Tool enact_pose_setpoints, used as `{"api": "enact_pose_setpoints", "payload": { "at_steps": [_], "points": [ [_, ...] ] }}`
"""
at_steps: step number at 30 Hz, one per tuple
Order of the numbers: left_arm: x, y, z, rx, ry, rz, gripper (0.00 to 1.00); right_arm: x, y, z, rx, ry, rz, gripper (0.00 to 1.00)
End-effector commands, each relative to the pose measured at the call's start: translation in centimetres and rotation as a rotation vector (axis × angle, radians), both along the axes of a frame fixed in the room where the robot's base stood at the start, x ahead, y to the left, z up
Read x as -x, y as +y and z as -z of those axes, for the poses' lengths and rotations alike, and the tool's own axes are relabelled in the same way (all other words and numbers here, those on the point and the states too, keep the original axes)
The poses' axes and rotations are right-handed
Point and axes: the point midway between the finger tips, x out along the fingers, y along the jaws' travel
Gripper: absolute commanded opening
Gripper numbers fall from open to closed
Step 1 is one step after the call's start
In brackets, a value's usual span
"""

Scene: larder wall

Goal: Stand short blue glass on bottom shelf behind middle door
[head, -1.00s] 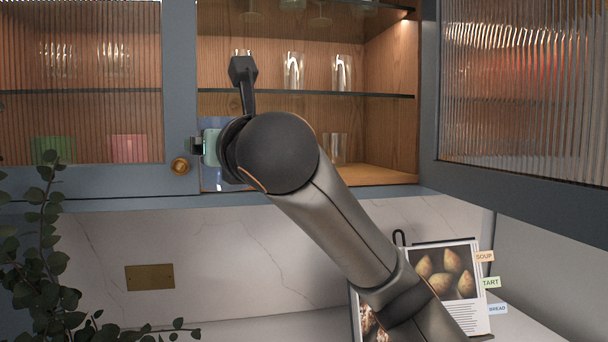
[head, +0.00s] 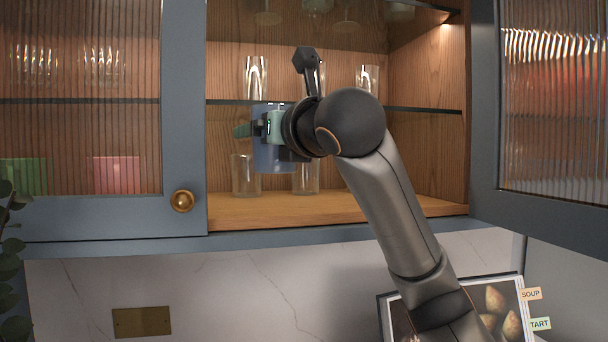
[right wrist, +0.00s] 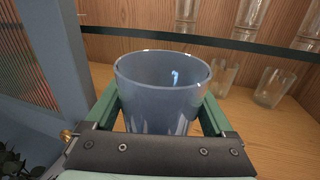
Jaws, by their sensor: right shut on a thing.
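The short blue glass (head: 270,153) is held upright by my right gripper (head: 273,130) in the opening of the middle cupboard, above the front part of the bottom shelf (head: 340,207). In the right wrist view the blue glass (right wrist: 162,90) stands between the green fingers, which are shut on its sides. Its base is hidden there by the gripper. In the head view the glass appears apart from the shelf board, in front of clear glasses. The middle door (head: 550,110) stands open at the right. My left gripper is not in view.
A clear glass (head: 245,174) and another clear glass (head: 306,177) stand on the bottom shelf behind the blue one. A glass upper shelf (head: 430,111) carries more glasses. The bottom shelf's right part looks clear. The left door (head: 100,214) is closed.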

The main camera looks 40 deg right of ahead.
Motion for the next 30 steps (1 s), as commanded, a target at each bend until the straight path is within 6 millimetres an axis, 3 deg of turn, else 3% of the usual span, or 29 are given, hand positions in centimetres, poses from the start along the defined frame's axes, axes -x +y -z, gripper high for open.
{"api": "enact_pose_setpoints", "payload": {
  "at_steps": [1,6,14,18,26,30],
  "points": [
    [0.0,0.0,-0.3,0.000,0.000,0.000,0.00,-0.6,-1.6,0.0,-0.004,0.003,0.006,0.02],
    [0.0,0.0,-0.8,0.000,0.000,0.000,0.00,-2.2,-5.7,-0.1,-0.003,0.001,0.004,0.02],
    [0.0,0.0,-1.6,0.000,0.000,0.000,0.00,-4.4,-11.1,-0.1,-0.003,0.000,0.002,0.02],
    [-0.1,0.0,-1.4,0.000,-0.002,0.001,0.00,-4.4,-10.9,2.0,0.005,0.001,-0.001,0.02],
    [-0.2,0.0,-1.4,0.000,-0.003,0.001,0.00,-4.3,-10.8,3.6,0.003,-0.003,-0.002,0.02],
    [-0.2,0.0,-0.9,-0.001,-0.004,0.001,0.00,-4.4,-10.9,5.5,0.003,0.001,0.000,0.02]
  ]
}}
